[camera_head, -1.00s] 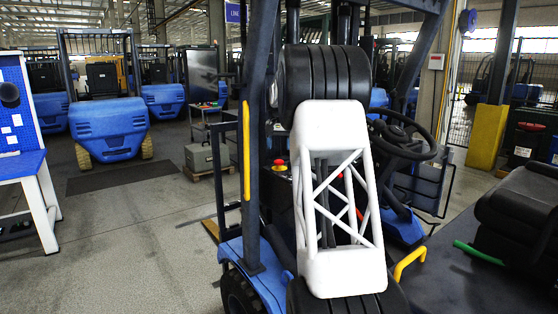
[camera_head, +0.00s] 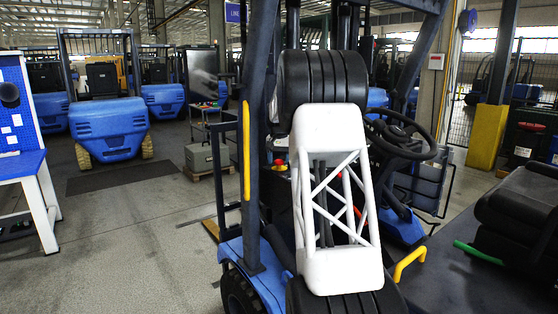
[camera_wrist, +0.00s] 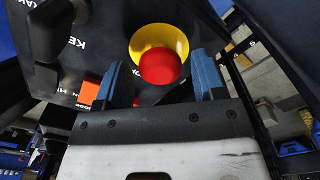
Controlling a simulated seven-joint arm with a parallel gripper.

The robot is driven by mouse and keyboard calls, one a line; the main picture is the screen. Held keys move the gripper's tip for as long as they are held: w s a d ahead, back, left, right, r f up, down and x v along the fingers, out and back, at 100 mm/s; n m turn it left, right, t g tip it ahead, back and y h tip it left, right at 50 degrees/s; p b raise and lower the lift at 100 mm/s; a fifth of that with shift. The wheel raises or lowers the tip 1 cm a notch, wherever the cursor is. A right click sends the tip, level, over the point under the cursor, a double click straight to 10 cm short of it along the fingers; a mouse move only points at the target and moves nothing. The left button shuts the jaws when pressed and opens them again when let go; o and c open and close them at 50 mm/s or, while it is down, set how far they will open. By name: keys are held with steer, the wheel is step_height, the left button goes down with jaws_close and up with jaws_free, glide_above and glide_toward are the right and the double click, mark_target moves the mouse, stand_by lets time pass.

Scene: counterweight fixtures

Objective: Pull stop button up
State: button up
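The stop button has a round red cap (camera_wrist: 160,67) on a yellow base (camera_wrist: 158,35), mounted on a dark panel (camera_wrist: 95,45) with white lettering. My gripper (camera_wrist: 158,66) is open. Its two blue fingers stand left and right of the red cap in the wrist view, and a gap shows between the cap and the right finger. I cannot tell whether the left finger touches the cap. In the head view the red stop button (camera_head: 279,162) shows small, left of my white arm link. My gripper is hidden there behind my arm.
An orange-red patch (camera_wrist: 90,92) and a dark lever (camera_wrist: 52,30) lie left of the button. A steering wheel (camera_head: 402,135), a dark post with a yellow handle (camera_head: 246,150) and a black seat (camera_head: 515,215) surround my arm. Open floor lies to the left.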

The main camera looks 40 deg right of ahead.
mark_target(279, 160)
jaws_close()
steer(key=shift+r, duration=1.05)
steer(key=shift+o, duration=0.9)
jaws_free()
steer(key=shift+r, duration=0.1)
step_height(279, 160, up, 8)
steer(key=shift+f, duration=0.2)
steer(key=shift+s, duration=0.1)
